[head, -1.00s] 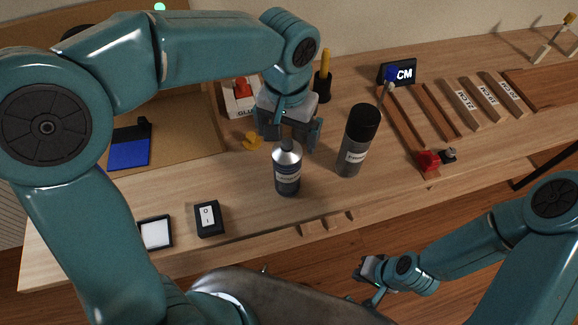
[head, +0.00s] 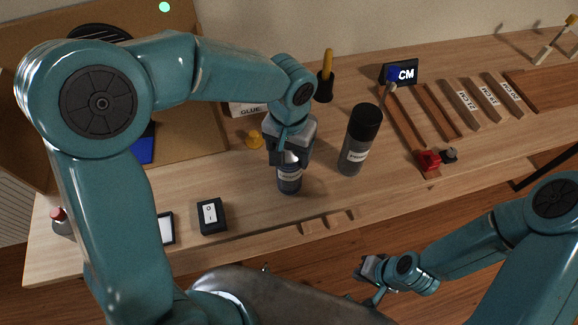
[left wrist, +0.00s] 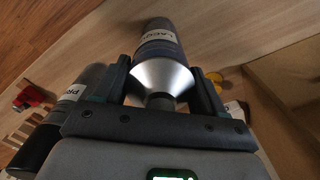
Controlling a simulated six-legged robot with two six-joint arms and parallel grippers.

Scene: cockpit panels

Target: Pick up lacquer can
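The lacquer can (head: 289,182) is dark blue-grey with a white label and stands upright on the wooden bench. My left gripper (head: 288,160) is over its top from above, hiding the upper part in the head view. In the left wrist view the can's silver cone top (left wrist: 162,78) and its label, starting "LAC", show between the two spread fingers (left wrist: 162,92), one on each side. The fingers look open, with small gaps beside the cone. My right gripper (head: 368,270) is low, off the bench's front edge and away from the can; its opening is too small to tell.
A taller black-capped can (head: 360,140) stands close to the right of the lacquer can; it also shows in the left wrist view (left wrist: 75,105). A black switch box (head: 211,216) lies front left. A yellow item (head: 254,139) and a glue box (head: 247,109) are behind.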

